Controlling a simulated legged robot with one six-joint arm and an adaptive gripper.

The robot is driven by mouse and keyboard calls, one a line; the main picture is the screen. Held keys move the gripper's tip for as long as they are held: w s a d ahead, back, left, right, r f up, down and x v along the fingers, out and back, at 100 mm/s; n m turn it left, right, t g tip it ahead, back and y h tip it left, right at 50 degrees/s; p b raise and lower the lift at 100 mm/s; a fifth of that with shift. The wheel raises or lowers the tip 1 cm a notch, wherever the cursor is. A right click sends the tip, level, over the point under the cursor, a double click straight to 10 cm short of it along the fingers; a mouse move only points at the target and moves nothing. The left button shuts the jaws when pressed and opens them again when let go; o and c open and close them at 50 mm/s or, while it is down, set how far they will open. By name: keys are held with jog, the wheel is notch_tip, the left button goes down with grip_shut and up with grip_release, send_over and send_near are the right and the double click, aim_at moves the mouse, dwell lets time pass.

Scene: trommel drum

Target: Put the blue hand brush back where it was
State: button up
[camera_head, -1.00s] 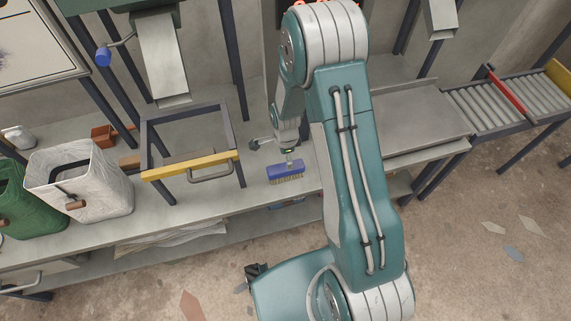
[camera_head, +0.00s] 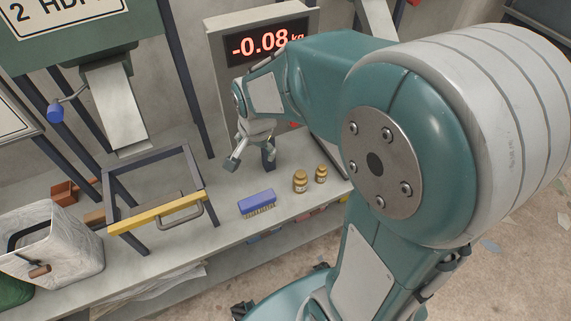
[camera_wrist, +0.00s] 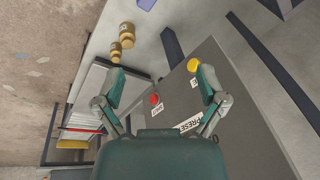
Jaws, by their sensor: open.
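The blue hand brush (camera_head: 257,202) lies bristles down on the grey bench (camera_head: 222,230), near its front edge, in the head view. My gripper (camera_head: 251,166) is open and empty above and behind the brush, apart from it. In the wrist view, the two spread fingers of my gripper (camera_wrist: 159,82) have nothing between them. A bluish piece at the top edge of that view may be the brush; too little shows to tell.
Two brass weights (camera_head: 300,181) (camera_head: 321,173) stand right of the brush. A dark frame with a yellow front bar (camera_head: 160,213) stands to its left, and a white bin (camera_head: 50,250) farther left. A display (camera_head: 266,42) reads -0.08 kg. A panel with red and yellow buttons (camera_wrist: 185,100) faces the wrist camera.

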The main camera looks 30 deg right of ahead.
jog(key=s+r+n+t, duration=0.3)
jog(key=s+r+n, duration=0.7)
jog(key=s, duration=0.5)
jog(key=shift+v, duration=0.9)
